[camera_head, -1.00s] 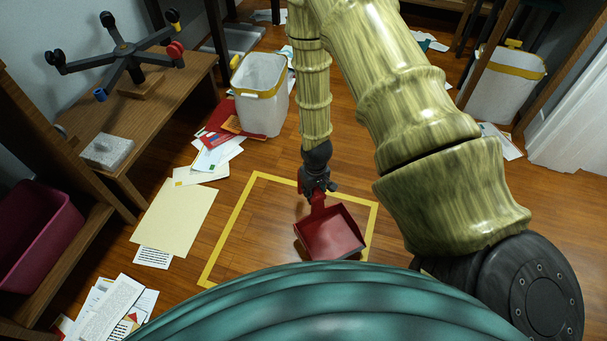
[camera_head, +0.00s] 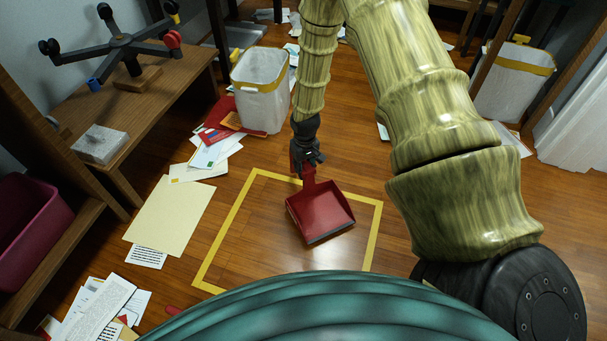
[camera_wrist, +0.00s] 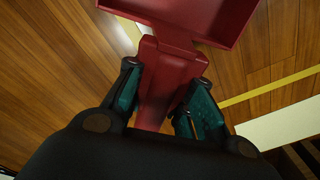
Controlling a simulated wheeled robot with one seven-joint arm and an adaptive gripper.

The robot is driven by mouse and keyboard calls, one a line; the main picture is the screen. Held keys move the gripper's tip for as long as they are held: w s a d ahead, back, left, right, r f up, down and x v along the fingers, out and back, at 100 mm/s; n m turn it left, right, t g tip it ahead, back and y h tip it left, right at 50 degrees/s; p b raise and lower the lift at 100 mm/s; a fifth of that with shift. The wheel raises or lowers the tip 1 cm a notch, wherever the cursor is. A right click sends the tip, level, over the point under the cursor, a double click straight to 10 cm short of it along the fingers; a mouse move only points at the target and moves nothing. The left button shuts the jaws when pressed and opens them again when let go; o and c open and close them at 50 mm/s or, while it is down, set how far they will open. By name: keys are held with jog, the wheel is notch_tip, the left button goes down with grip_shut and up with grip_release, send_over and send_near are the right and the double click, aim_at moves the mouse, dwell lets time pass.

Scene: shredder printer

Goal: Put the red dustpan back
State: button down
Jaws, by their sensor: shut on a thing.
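The red dustpan (camera_head: 320,208) is over the yellow taped rectangle (camera_head: 233,222) on the wooden floor, with its open front edge toward the bottom of the head view. My gripper (camera_head: 307,165) is shut on the dustpan's handle at the far end. In the wrist view, the two teal-padded fingers of my gripper (camera_wrist: 160,105) sit on either side of the red handle. The dustpan's tray (camera_wrist: 195,18) extends past the top of that view. Whether the dustpan touches the floor or hangs just above it, I cannot tell.
Papers (camera_head: 170,215) and a white bin (camera_head: 262,85) lie to the left of the rectangle. A wooden bench (camera_head: 170,90) stands at the upper left, with a maroon bin (camera_head: 30,220) below left. Another bin (camera_head: 512,85) is at the upper right. Floor right of the tape is clear.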

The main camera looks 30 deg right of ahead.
jog(key=shift+f+b, duration=0.35)
jog(key=shift+f, duration=0.5)
jog(key=c, duration=1.2)
grip_release()
jog(key=shift+f, duration=0.1)
jog(key=shift+c, duration=0.2)
